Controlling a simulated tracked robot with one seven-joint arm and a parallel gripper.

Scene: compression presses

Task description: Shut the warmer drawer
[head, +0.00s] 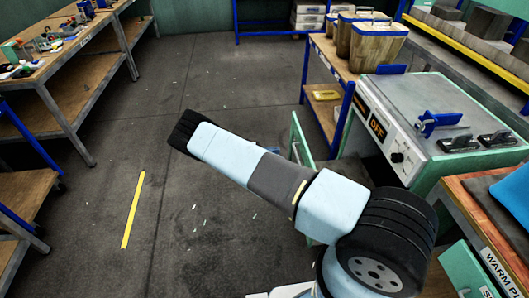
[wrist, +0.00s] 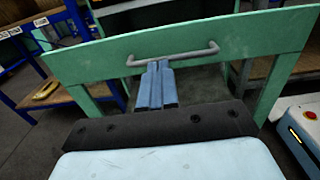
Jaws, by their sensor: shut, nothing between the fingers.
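The warmer drawer's green front panel (wrist: 100,55) fills the upper part of the wrist view, with a grey bar handle (wrist: 190,54) across it. In the head view the green panel (head: 301,143) stands out from the press cabinet, so the drawer looks open; my arm hides its lower part. My gripper (wrist: 157,68) has its blue fingers together and empty. Their tips are at the handle's bar, near its left-middle part; I cannot tell if they touch. In the head view my arm mostly hides the gripper.
The press (head: 430,95) with an OFF display stands at the right. Behind it is a blue-legged bench (head: 318,50) with buckets. A wooden workbench (head: 75,65) with small parts stands at the left. The dark floor between is clear apart from small scraps and a yellow stripe (head: 132,210).

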